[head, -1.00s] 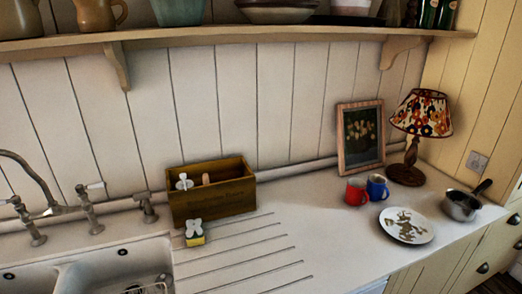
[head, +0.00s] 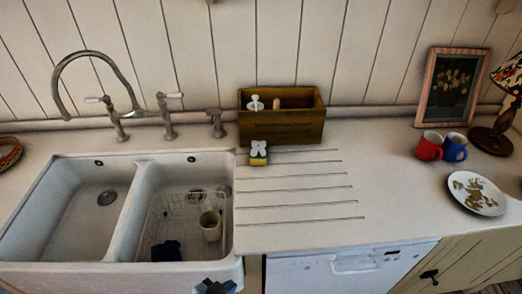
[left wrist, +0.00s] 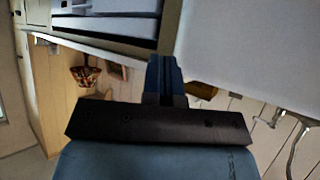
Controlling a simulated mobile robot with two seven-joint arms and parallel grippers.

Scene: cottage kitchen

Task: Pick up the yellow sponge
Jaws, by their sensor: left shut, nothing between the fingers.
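The yellow sponge (head: 258,161) is small, with a dark band, and sits on the white counter just in front of the wooden box, right of the sink. A white cross-shaped piece (head: 258,147) shows directly above it; I cannot tell whether they are joined. My left gripper (head: 215,287) shows only in part at the bottom edge, in front of the sink and well short of the sponge. In the left wrist view the dark blue fingers (left wrist: 166,75) are together and empty. The sponge cannot be made out there. My right gripper is not in view.
The wooden box (head: 282,127) holds a white-handled item. The double sink (head: 135,200) has a wire rack, a cream cup (head: 210,224) and a dark blue item (head: 165,251). Red (head: 429,146) and blue (head: 454,147) mugs and a plate (head: 477,193) stand right. The grooved counter between is clear.

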